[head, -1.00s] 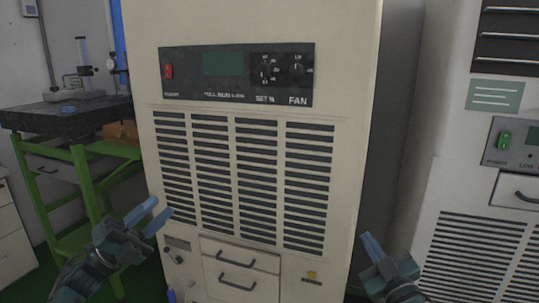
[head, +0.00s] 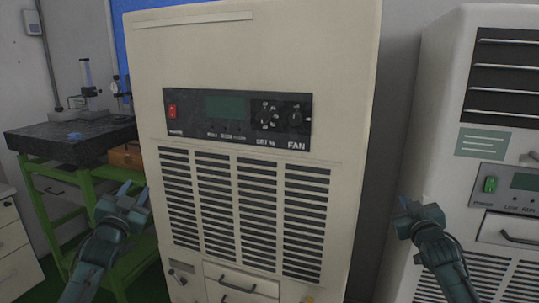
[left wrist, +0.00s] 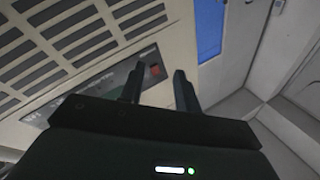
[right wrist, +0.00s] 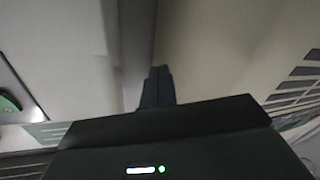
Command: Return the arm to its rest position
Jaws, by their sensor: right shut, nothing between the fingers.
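My left gripper (head: 133,190) is raised in front of the left edge of the beige cabinet (head: 260,50). In the left wrist view its two fingers (left wrist: 158,88) stand apart with nothing between them. My right gripper (head: 404,204) is raised in front of the gap between the beige cabinet and the white unit on the right. In the right wrist view its fingers (right wrist: 157,85) are together and hold nothing. Neither gripper visibly touches anything.
The beige cabinet has a black control panel (head: 238,120) with a red switch and knobs, vents and drawers below. A white unit (head: 440,120) stands at right. A green-framed table (head: 48,205) with a dark top (head: 70,135) is at left.

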